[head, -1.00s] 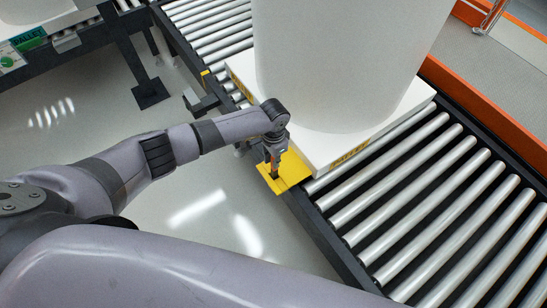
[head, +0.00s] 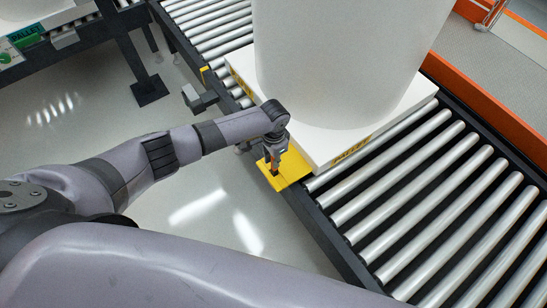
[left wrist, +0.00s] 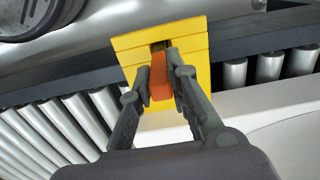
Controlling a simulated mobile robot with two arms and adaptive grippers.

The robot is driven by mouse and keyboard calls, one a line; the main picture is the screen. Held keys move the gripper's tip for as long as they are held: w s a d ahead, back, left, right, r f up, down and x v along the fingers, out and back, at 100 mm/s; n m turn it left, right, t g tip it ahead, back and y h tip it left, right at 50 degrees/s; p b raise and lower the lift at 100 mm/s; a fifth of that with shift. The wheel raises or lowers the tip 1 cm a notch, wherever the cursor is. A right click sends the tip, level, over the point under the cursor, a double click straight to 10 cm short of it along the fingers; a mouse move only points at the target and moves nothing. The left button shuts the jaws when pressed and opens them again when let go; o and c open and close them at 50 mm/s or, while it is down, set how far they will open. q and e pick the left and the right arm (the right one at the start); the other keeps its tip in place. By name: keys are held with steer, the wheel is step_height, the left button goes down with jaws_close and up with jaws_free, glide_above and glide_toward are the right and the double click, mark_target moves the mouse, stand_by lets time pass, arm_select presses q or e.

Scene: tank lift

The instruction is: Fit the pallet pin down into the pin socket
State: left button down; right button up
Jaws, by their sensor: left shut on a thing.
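My left gripper (head: 275,160) is over the yellow socket plate (head: 290,174) at the near edge of the conveyor. In the left wrist view its two dark fingers (left wrist: 160,82) are shut on the orange pallet pin (left wrist: 160,76). The pin is over the dark slot of the yellow pin socket (left wrist: 192,41). The pin's lower end is hidden, so I cannot tell how deep it sits. My right gripper is not in view.
A white pallet (head: 322,157) carrying a large white tank (head: 345,60) stands on the roller conveyor (head: 440,205), right beside the socket. An orange rail (head: 490,105) runs along the far side. Open floor (head: 190,240) lies on the near side.

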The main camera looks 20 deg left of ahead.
arm_select(q)
steer(key=shift+f+b, duration=0.5)
steer(key=shift+f, duration=0.3)
steer(key=c, duration=1.4)
jaws_free()
steer(key=shift+c, duration=0.2)
steer(key=shift+r, duration=0.1)
step_height(320, 180, up, 12)
steer(key=shift+f, duration=0.1)
